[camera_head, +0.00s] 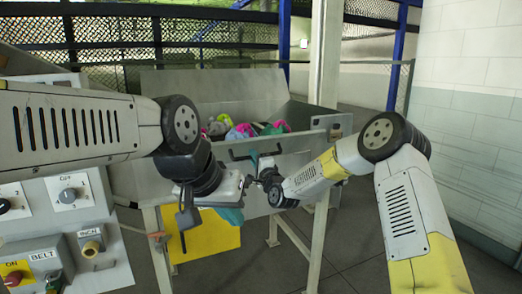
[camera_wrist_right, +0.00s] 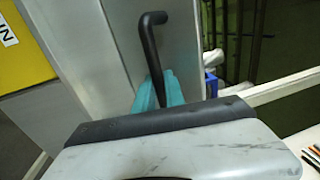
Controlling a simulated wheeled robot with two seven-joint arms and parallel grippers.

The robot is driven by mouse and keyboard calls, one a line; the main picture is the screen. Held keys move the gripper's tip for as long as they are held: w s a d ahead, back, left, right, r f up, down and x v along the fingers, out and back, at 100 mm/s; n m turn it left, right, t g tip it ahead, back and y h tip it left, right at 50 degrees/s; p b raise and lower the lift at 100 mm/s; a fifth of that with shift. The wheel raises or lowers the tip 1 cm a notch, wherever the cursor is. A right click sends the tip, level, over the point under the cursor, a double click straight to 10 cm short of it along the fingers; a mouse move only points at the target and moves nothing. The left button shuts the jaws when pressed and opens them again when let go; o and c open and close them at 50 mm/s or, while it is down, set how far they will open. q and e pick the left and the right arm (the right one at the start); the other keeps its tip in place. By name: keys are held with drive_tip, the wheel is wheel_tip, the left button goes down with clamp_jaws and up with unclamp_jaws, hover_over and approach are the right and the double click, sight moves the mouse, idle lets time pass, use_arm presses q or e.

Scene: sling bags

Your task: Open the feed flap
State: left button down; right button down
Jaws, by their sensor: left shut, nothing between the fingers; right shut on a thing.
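The feed flap (camera_head: 300,150) appears to be the grey front panel of a metal hopper, and it looks roughly upright. A black bar handle (camera_head: 240,154) sticks out from it; the handle also shows in the right wrist view (camera_wrist_right: 152,45). My right gripper (camera_head: 254,160) is shut on the handle, with its teal fingers (camera_wrist_right: 153,92) around the bar. The fingertips' exact contact is partly hidden. My left gripper (camera_head: 231,215) is shut and empty, lower down in front of the hopper, with teal fingers pointing down and right.
Colourful bags (camera_head: 240,130) lie in the hopper. A control panel (camera_head: 75,215) with knobs and a BELT switch stands at the left. A yellow sign (camera_head: 205,243) hangs below the hopper between its legs. A pale post (camera_head: 325,60) stands behind, and a block wall (camera_head: 475,110) at the right.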

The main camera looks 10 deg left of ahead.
wheel_tip(320, 180, down, 10)
drive_tip(key=t+y, duration=0.2)
drive_tip(key=t, duration=0.1)
drive_tip(key=shift+s+d+r+t+y, duration=0.2)
drive_tip(key=shift+t+y, duration=0.1)
drive_tip(key=shift+t, duration=0.1)
drive_tip(key=shift+f, duration=0.1)
idle(0.3)
drive_tip(key=c, duration=1.4)
unclamp_jaws()
drive_tip(key=shift+a, duration=0.1)
drive_tip(key=shift+f, duration=0.1)
